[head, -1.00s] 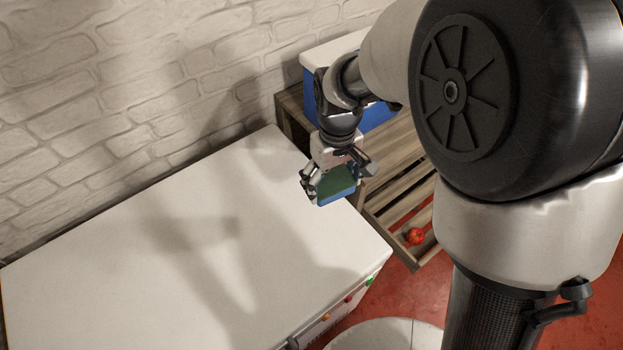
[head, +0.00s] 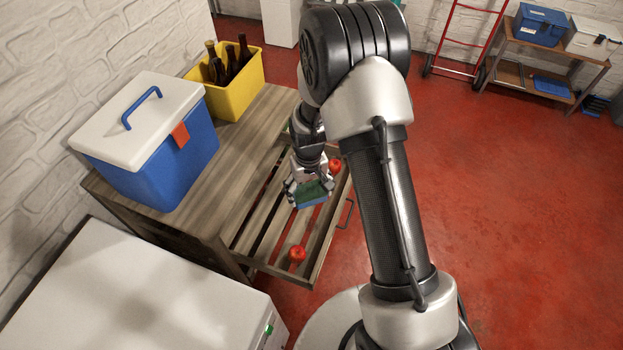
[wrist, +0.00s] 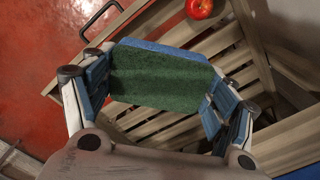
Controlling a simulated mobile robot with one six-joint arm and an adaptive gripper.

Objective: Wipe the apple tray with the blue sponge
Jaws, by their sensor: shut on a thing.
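My gripper (head: 309,187) is shut on the sponge (head: 313,194), which is blue with a green scouring side. In the wrist view the sponge (wrist: 160,82) sits between both fingers, green side toward the camera. The apple tray (head: 268,262) is a slatted wooden drawer pulled out from a wooden table, and its slats also show in the wrist view (wrist: 185,135). The sponge is over the tray; I cannot tell whether it touches the slats. One red apple (head: 297,254) lies near the tray's front end, and another apple (head: 335,166) lies beyond my gripper.
A blue cooler with a white lid (head: 150,150) and a yellow crate of bottles (head: 230,90) stand on the wooden table (head: 190,205). A white cabinet (head: 130,300) is at the lower left. Red floor (head: 500,200) lies open to the right.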

